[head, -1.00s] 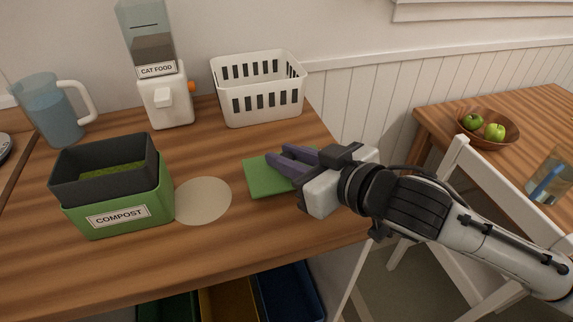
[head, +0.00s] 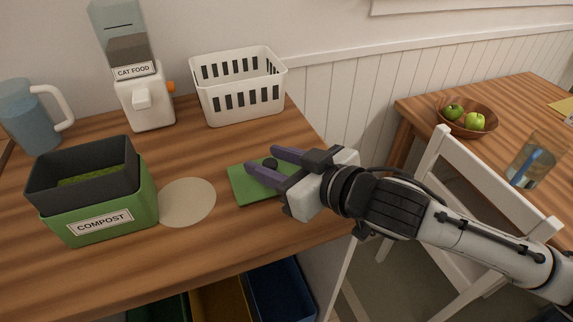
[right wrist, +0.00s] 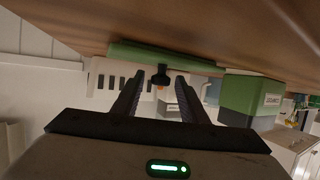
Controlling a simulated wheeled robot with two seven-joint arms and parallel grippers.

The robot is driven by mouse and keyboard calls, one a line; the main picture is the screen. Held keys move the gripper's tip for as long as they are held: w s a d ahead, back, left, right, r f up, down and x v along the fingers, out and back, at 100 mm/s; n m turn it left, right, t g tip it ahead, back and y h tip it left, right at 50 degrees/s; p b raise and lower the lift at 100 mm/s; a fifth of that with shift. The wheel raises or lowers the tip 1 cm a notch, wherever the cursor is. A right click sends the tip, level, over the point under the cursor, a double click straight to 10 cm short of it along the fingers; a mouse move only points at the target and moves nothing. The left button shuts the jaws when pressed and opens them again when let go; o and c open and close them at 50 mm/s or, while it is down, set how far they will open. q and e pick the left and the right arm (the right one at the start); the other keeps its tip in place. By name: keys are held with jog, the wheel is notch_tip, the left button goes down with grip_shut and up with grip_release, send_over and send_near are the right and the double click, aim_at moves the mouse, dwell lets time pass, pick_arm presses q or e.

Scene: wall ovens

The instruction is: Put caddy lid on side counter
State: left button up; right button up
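The caddy lid is a flat green square (head: 240,190) with a dark round knob (head: 271,164). It lies flat on the wooden counter (head: 200,245), right of the compost caddy (head: 100,222). My right gripper (head: 260,159) is open, its two purple fingers low over the lid on either side of the knob, with visible gaps. In the right wrist view the lid (right wrist: 165,59) spans the top, and its knob (right wrist: 162,77) shows between the spread fingertips. My left gripper is out of view.
A pale round mat (head: 187,202) lies between caddy and lid. A white basket (head: 238,88), cat food dispenser (head: 144,95) and blue pitcher (head: 30,118) stand behind. A white chair (head: 470,190) and a table with a fruit bowl (head: 467,118) are right.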

jog(key=v, duration=0.8)
jog(key=shift+s+d, duration=0.25)
jog(key=shift+s+d+r+p, duration=0.45)
jog(key=shift+r+p, duration=0.1)
jog(key=shift+p, duration=0.2)
jog(key=shift+s+d+r+p, duration=0.1)
jog(key=shift+s+d+p, duration=0.1)
jog(key=shift+s+p, duration=0.1)
jog(key=shift+s+d+p, duration=0.3)
jog(key=shift+s, duration=0.1)
